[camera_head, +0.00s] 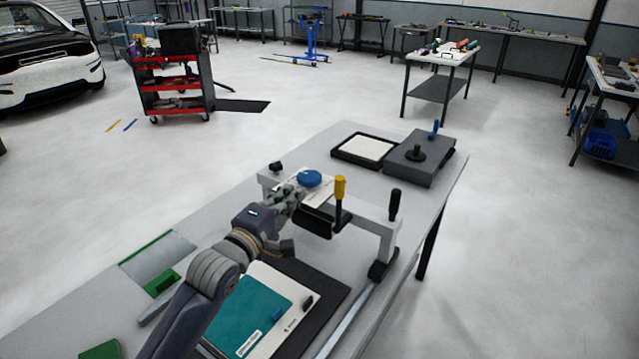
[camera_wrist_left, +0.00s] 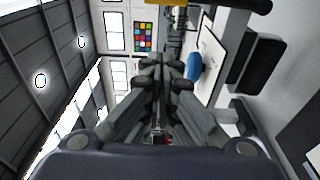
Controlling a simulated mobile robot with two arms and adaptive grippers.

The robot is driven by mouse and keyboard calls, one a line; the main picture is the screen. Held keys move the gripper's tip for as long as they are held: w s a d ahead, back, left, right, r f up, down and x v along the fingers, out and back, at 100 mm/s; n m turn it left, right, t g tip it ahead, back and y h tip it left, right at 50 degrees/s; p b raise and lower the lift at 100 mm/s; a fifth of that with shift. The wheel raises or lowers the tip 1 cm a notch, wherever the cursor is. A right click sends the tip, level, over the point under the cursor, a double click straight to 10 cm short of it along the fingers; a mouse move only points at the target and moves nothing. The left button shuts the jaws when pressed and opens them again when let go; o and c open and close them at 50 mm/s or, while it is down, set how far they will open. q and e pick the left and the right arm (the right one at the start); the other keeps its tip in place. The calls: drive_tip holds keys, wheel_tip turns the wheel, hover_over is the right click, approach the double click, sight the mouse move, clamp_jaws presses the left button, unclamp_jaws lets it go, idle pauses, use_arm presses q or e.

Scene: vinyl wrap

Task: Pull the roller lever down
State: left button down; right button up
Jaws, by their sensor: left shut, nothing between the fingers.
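The roller unit (camera_head: 375,228) is a light frame standing across the table, with a dark roller (camera_head: 318,222) in it. An upright lever with a yellow handle (camera_head: 340,188) rises at the roller. A black-handled post (camera_head: 395,204) stands at the frame's right end. I cannot tell for certain which is the roller lever. My left gripper (camera_head: 296,192) is shut and empty, left of the yellow handle and apart from it, close to a round blue knob (camera_head: 311,178). In the left wrist view the closed fingers (camera_wrist_left: 164,62) point ahead, with the blue knob (camera_wrist_left: 195,66) to their right.
A teal sheet on a white backing (camera_head: 245,318) lies on a dark mat in front of the roller unit. A grey box with knobs (camera_head: 420,160) and a black-rimmed white tray (camera_head: 364,149) lie behind it. Green pieces (camera_head: 162,282) lie at the left. Floor space surrounds the table (camera_head: 80,308).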

sight(339, 204)
use_arm(q)
drive_tip(key=w+d+p, duration=0.3)
drive_tip(key=d+p, duration=0.1)
drive_tip(key=d, duration=0.2)
drive_tip(key=shift+w, duration=0.4)
idle(0.3)
drive_tip(key=shift+w+d, duration=0.1)
